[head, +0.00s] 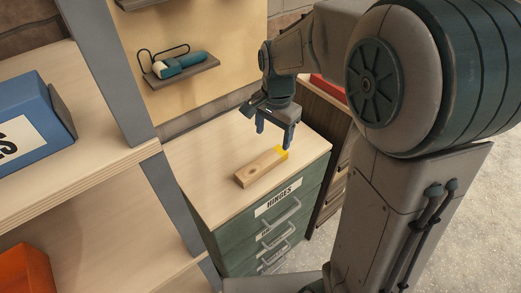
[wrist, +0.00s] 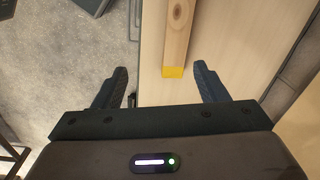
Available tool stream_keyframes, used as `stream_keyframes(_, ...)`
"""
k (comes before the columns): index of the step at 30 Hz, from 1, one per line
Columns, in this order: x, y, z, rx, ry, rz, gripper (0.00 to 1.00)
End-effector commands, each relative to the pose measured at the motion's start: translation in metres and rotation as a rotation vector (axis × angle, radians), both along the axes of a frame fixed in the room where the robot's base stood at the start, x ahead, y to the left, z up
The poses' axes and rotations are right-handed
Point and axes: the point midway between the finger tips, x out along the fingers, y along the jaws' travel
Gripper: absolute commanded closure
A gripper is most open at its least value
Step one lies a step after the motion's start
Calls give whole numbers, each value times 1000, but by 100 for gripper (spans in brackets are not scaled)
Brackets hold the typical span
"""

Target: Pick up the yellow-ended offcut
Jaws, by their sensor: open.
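The offcut (head: 260,168) is a short wooden block with one yellow end. It lies flat on the pale top of the green drawer cabinet, its yellow end towards the back right. My gripper (head: 273,143) is open and empty, above the cabinet top near the yellow end. In the wrist view the offcut (wrist: 177,35) runs up from between the fingertips, and its yellow end lies just ahead of the palm. The open fingers of my gripper (wrist: 160,80) stand either side of that end, with a gap on both sides. Its far end is cut off there.
The cabinet top (head: 205,155) is otherwise clear. Its drawers carry a HINGES label (head: 278,198). A grey post and shelves stand left, with a blue box (head: 30,120) and an orange bin (head: 25,272). A small wall shelf (head: 182,72) holds a teal-handled tool behind.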

Motion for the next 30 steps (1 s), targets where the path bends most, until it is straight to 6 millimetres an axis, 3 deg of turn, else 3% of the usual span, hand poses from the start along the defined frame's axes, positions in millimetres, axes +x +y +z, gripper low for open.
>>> stream_keyframes(3,18,15,-11,-12,27,-89,34)
stream_keyframes(7,28,23,-19,-20,39,-148,34)
stream_keyframes(11,30,25,-32,-24,46,-167,34)
stream_keyframes(21,30,25,-94,-24,45,-167,34)
stream_keyframes(30,31,24,-115,-25,46,-166,34)
